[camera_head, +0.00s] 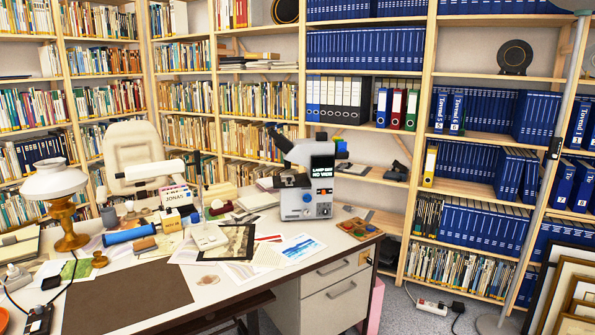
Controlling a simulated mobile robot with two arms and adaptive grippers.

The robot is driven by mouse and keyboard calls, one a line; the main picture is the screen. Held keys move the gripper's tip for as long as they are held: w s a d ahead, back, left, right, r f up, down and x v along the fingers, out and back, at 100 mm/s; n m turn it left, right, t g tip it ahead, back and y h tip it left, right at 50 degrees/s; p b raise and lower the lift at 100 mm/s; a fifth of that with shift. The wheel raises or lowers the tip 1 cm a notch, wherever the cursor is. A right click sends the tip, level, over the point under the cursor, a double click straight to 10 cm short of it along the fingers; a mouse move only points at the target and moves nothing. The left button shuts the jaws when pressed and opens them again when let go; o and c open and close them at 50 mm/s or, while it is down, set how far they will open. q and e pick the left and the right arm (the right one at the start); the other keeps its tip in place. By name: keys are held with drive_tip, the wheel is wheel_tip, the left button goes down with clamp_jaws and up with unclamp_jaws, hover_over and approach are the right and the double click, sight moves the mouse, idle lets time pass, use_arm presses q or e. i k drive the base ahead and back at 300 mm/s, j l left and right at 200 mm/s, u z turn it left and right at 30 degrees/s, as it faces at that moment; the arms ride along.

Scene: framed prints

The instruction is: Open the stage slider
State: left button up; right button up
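A grey-white microscope (308,180) stands upright near the far right part of the desk. Its dark eyepieces point up and to the left. A dark screen with white text sits on its upper body. Its dark stage (291,181) juts out to the left below the head. The stage slider is too small to tell apart, so I cannot see whether it is open or shut. Neither of my grippers is in view.
The desk (225,291) holds prints, papers, a white-shaded lamp (55,190), a blue roll (129,234) and a wooden tray of coloured discs (357,229) near the microscope. A chair (141,153) stands behind. Framed prints (567,285) lean at right. Bookshelves line the walls.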

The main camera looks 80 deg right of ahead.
sight(288, 180)
drive_tip(key=k+l, duration=0.1)
drive_tip(key=l, duration=0.3)
drive_tip(key=k+l, duration=0.1)
drive_tip(key=l, duration=0.35)
drive_tip(key=k+l, duration=0.1)
drive_tip(key=l, duration=0.3)
drive_tip(key=k+l, duration=0.1)
drive_tip(key=l, duration=0.3)
drive_tip(key=k+l, duration=0.1)
drive_tip(key=l, duration=0.3)
drive_tip(key=k+l, duration=0.1)
drive_tip(key=l, duration=0.35)
